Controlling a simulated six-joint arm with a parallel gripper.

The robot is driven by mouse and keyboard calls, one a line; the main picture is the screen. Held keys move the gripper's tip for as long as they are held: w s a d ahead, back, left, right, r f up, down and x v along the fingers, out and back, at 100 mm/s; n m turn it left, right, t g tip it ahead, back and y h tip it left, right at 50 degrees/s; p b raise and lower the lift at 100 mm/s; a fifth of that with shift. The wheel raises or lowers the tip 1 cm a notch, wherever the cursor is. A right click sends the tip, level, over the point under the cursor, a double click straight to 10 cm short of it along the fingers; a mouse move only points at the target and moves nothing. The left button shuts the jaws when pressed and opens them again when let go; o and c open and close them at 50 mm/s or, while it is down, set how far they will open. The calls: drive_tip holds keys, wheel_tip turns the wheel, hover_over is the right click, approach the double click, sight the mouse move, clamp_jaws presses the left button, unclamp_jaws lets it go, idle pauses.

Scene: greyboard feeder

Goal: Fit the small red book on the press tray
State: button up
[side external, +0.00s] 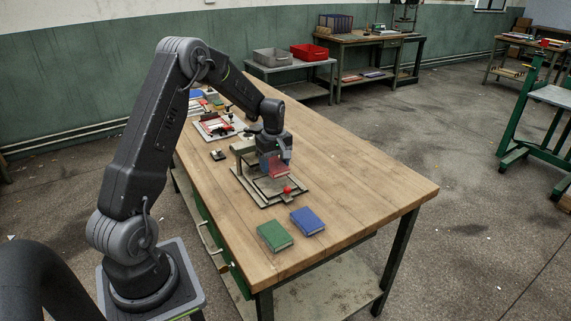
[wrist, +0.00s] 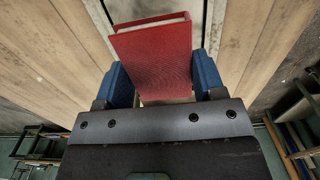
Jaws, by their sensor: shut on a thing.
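The small red book (wrist: 155,55) is held between the blue finger pads of my gripper (wrist: 164,84) in the wrist view. In the side view the red book (side external: 279,168) hangs below my gripper (side external: 274,163), above the press tray (side external: 262,198). My gripper is shut on the book. The tray is a dark-edged frame on the bench with a red knob (side external: 287,189) near its front. The book appears apart from the tray, but the exact gap is hard to tell. The gripper hides part of the press behind it.
A green book (side external: 274,236) and a blue book (side external: 308,221) lie on the wooden bench (side external: 370,190) in front of the tray. Another fixture with red parts (side external: 217,126) stands farther back. The bench right of the tray is clear.

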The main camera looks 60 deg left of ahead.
sight(275, 184)
drive_tip(key=shift+f, duration=2.15)
drive_tip(key=shift+f, duration=0.5)
idle(0.9)
drive_tip(key=o, duration=1)
wheel_tip(275, 184, up, 14)
drive_tip(key=shift+f, duration=0.1)
